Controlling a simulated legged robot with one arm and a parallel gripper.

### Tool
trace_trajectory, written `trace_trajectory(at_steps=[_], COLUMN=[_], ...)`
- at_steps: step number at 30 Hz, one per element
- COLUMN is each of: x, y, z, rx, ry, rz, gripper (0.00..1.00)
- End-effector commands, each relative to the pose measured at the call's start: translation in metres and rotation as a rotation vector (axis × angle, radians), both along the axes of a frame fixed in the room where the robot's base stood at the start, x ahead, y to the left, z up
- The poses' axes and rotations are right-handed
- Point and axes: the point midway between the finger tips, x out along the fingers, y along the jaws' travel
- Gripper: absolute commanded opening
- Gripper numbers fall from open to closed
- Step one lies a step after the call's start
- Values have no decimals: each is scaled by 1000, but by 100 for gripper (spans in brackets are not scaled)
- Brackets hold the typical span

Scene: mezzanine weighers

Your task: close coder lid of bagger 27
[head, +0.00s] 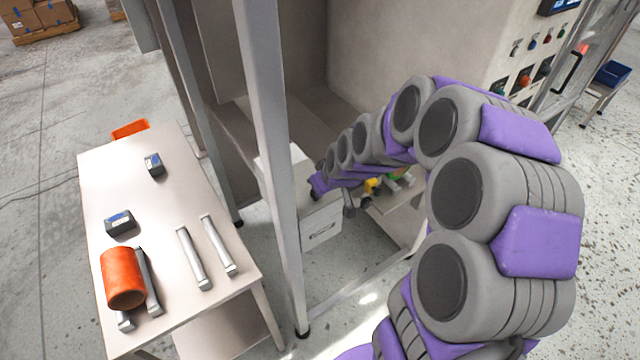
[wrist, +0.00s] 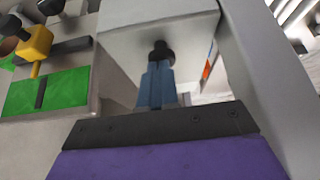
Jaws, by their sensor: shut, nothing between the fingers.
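A pale grey box (head: 322,228), which looks like the coder, stands inside the machine frame in the head view. A pale panel (head: 290,165) rises at its back and may be its lid; how far open it is I cannot tell. My gripper (head: 316,187) is at the box, its tips small and partly hidden by my arm. In the wrist view my gripper (wrist: 158,80) is shut and empty, pointing at a pale box face (wrist: 130,50). A dark rounded piece (wrist: 161,53) sits at the fingertips; whether they touch it is unclear.
A frame post (head: 265,150) stands just left of the box. A table (head: 150,190) holds an orange roll (head: 123,278), two dark devices and metal bars. Yellow and green parts (wrist: 35,45) lie left of my gripper in the wrist view. A control panel (head: 525,75) is at right.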

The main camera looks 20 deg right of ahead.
Motion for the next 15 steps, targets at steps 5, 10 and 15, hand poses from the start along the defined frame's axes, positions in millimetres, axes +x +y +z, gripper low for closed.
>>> trace_trajectory(at_steps=[5, 10, 15], x=[-1, -1, -2], y=[0, 0, 1], z=[-5, -6, -7], rx=[0, 1, 1], ry=[3, 8, 11], rz=[0, 1, 2], gripper=[0, 0, 0])
